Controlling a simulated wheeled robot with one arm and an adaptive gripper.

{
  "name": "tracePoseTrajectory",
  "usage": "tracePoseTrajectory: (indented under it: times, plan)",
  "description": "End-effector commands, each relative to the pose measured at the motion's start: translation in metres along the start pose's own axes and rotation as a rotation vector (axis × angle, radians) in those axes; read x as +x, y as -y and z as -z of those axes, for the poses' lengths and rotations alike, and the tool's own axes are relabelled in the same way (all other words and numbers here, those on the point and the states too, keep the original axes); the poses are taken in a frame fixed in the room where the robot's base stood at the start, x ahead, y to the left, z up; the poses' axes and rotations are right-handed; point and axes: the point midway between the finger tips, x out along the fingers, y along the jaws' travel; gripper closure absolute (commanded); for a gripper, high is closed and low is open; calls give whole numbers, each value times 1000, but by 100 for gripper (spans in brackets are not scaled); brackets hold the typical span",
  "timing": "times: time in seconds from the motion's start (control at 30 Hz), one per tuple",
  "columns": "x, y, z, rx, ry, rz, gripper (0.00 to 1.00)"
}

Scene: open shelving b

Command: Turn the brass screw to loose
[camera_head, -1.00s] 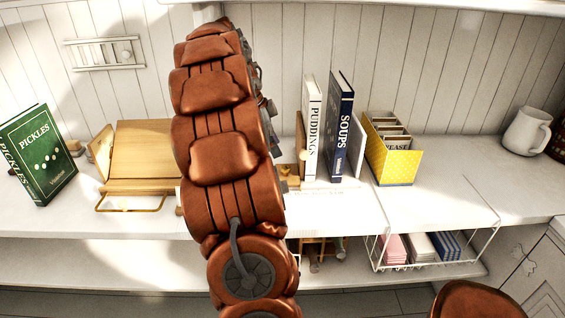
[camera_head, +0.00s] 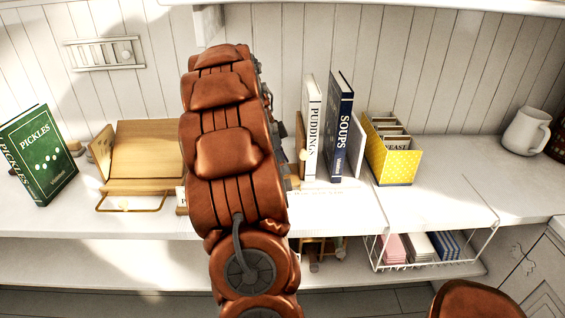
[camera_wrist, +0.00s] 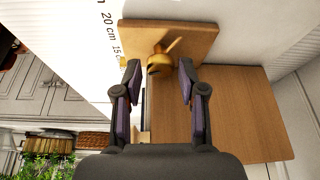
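The brass screw (camera_wrist: 158,66) shows in the wrist view, a rounded brass head with a thin wing pointing up and right. It sits at a pale wooden block (camera_wrist: 190,35), above a wider wooden board (camera_wrist: 240,115). My gripper (camera_wrist: 159,72) is open, with one dark finger on each side of the screw. A gap shows between the screw and each finger, and I see no contact. In the head view my own arm hides the gripper and the screw.
A wooden stand (camera_head: 145,150) and a green book (camera_head: 40,155) are left of my arm. Upright books (camera_head: 340,125) and a yellow dotted box (camera_head: 393,160) stand to its right. The counter (camera_head: 440,195) farther right is largely clear, with a white mug (camera_head: 525,132) at the back.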

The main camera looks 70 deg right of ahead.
Motion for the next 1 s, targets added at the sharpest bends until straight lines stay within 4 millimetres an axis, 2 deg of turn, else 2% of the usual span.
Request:
tracePoseTrajectory:
  times: [0.03,0.33,0.67,1.0]
  plan:
    - [0,0,0,0,0,0,68]
    - [0,0,0,0,0,0,99]
    - [0,0,0,-27,0,12,100]
    - [2,-3,-1,-216,2,91,100]
